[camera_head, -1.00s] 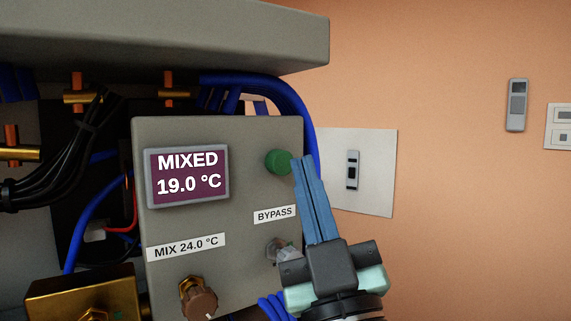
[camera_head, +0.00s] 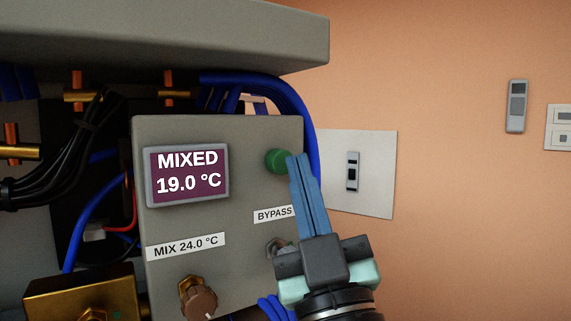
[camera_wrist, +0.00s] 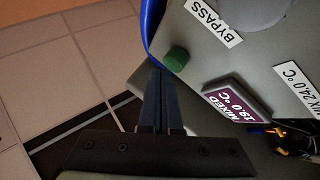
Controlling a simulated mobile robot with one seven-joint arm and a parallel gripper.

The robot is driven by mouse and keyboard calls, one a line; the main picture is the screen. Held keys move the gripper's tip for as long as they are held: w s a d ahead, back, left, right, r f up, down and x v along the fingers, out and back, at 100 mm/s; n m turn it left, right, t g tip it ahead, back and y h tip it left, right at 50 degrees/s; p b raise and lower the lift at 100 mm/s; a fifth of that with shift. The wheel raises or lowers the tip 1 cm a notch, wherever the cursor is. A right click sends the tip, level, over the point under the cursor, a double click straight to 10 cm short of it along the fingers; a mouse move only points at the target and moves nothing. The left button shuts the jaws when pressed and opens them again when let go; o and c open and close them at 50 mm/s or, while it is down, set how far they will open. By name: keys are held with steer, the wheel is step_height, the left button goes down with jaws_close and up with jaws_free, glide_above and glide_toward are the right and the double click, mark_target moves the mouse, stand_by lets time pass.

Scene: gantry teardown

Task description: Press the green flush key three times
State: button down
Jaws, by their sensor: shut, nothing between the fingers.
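The green flush key (camera_head: 278,161) is a round button that stands out from the upper right of a grey control panel (camera_head: 240,135). It also shows in the wrist view (camera_wrist: 177,59), just beyond my fingertips. My gripper (camera_head: 297,158) is shut and empty, its blue fingers pointing up at the key's right side. In the head view the fingertips overlap the key's right edge; I cannot tell whether they touch it. In the wrist view the fingertips (camera_wrist: 160,70) lie close beside the key.
A display (camera_head: 187,175) reads MIXED 19.0 °C. A brown knob (camera_head: 199,301) sits below the MIX 24.0 °C label, and a BYPASS label (camera_head: 273,214) is under the key. Blue hoses (camera_head: 303,115) curve behind the panel. A grey housing (camera_head: 180,35) overhangs above. The wall right is mostly clear.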

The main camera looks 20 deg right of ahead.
steer(key=shift+w+a, duration=0.15)
steer(key=shift+w, duration=0.4)
stand_by(0.5)
steer(key=shift+s, duration=0.2)
steer(key=shift+s+d+b, duration=0.25)
steer(key=shift+s+b, duration=0.25)
steer(key=shift+s, duration=0.3)
steer(key=shift+s+d+b, duration=0.25)
steer(key=shift+s+b, duration=0.05)
steer(key=shift+s, duration=0.65)
steer(key=shift+s+d+b, duration=0.25)
steer(key=shift+s, duration=0.75)
steer(key=shift+s+d+b, duration=0.25)
steer(key=shift+s+b, duration=0.05)
steer(key=shift+s, duration=0.65)
steer(key=shift+w+a, duration=0.25)
steer(key=shift+w, duration=0.7)
steer(key=shift+w+a, duration=0.25)
steer(key=shift+w, duration=0.75)
steer(key=shift+w+a, duration=0.25)
steer(key=shift+w, duration=0.7)
